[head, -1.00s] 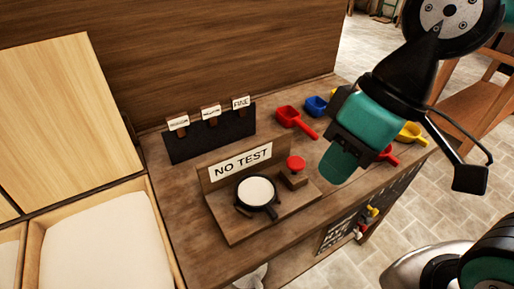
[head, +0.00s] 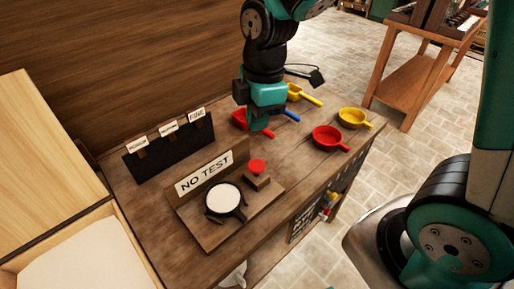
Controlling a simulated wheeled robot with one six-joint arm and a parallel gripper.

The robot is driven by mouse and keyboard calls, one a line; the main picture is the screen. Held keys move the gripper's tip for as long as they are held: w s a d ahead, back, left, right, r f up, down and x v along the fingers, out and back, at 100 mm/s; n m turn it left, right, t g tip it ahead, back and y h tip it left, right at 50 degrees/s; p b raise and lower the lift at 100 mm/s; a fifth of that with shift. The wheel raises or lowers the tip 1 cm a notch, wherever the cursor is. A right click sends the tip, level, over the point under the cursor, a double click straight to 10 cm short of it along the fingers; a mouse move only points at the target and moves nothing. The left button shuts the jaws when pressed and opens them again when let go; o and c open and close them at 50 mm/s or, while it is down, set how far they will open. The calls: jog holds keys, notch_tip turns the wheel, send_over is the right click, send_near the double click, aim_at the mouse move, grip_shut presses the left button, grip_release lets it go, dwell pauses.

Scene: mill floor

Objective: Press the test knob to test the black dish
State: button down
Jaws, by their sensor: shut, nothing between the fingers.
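The black dish (head: 224,216) holds a white, level fill and sits on the wooden test stand (head: 208,240). A sign reading "NO TEST" (head: 205,174) stands behind it. The red test knob (head: 257,166) sits on a small wooden block to the right of the dish. My gripper (head: 260,126) is shut and empty, pointing down behind the knob and apart from it, close to a red scoop. Its tips partly overlap the scoops in the picture, so its exact height is hard to tell.
Red (head: 327,138), yellow (head: 353,118) and blue (head: 290,114) scoops lie on the right part of the bench. A dark rack with labelled cards, one reading "FINE" (head: 196,113), stands at the back left. An open bin (head: 85,265) of white material is at left.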

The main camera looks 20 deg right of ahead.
aim_at(257, 166)
jog(key=w+n, duration=0.1)
jog(key=w+d+f+n, duration=0.1)
jog(key=w+f+n+h+p, duration=0.1)
jog(key=shift+w+d+f+n, duration=0.1)
jog(key=shift+w+d+n, duration=0.15)
jog(key=shift+w+n, duration=0.15)
jog(key=shift+f, duration=0.1)
notch_tip(257, 166, down, 14)
jog(key=shift+r+p, duration=0.15)
jog(key=shift+p, duration=0.85)
notch_tip(257, 166, down, 3)
jog(key=shift+s+r+b, duration=0.1)
jog(key=shift+r+b, duration=0.1)
jog(key=shift+b, duration=0.8)
jog(key=shift+f, duration=0.1)
jog(key=shift+s, duration=0.1)
